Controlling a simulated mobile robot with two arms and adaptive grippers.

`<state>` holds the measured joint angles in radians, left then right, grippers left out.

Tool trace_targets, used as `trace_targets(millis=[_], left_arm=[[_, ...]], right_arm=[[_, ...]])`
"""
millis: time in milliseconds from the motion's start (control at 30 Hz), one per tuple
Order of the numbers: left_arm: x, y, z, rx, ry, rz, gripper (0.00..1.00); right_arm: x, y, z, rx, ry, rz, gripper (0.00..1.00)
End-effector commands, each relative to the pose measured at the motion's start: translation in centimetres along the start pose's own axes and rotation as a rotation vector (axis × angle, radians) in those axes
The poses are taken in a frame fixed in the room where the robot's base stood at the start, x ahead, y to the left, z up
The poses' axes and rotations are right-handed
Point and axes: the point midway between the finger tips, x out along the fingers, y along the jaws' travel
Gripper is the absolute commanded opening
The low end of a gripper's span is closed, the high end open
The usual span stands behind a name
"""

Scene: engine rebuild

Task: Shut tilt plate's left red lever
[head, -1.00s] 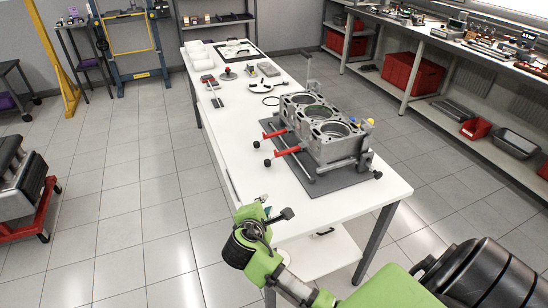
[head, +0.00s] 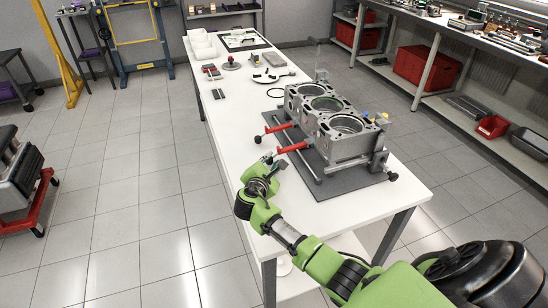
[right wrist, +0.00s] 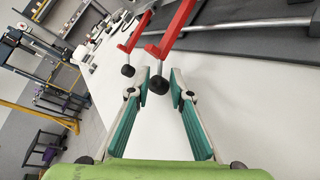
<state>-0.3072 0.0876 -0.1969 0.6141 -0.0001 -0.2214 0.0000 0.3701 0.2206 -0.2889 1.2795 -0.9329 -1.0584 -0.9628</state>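The engine block (head: 335,122) sits on the tilt plate on a dark mat (head: 350,182) on the white table. Two red levers stick out from the plate's left side in the head view, a farther one (head: 279,129) and a nearer one (head: 292,148). Both end in black knobs. In the right wrist view the levers show as a left one (right wrist: 131,42) and a right one (right wrist: 176,28). My right gripper (right wrist: 160,76) is open; the right lever's knob (right wrist: 157,85) appears between its teal fingers, contact unclear. In the head view this gripper (head: 270,162) is beside the nearer lever's end. My left gripper is out of view.
A workbench with red bins (head: 415,72) stands at the right. The table's near-left surface is clear.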

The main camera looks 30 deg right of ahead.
Motion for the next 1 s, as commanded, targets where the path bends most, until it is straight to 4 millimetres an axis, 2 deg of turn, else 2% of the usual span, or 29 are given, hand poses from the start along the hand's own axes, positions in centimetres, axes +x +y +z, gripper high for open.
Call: trace_targets(millis=[100,200,400,667,733,767,1000], left_arm=[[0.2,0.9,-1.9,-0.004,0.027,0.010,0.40],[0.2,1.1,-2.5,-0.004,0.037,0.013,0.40],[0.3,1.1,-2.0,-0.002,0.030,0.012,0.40],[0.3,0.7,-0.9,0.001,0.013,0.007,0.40],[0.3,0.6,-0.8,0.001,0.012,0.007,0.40],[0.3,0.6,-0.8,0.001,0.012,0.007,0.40],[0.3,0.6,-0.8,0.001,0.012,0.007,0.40]], right_arm=[[1.8,0.0,0.0,0.000,0.000,-0.001,0.20],[2.8,0.0,-0.1,0.000,0.000,-0.001,0.20],[3.7,0.0,0.0,0.001,0.001,-0.001,0.20],[3.8,0.0,0.0,0.001,0.001,0.000,0.20],[3.8,0.0,0.0,0.001,0.001,0.000,0.04],[3.8,0.0,0.0,0.001,0.001,0.000,0.00],[3.7,-0.1,-0.2,0.002,0.004,-0.002,0.00]])
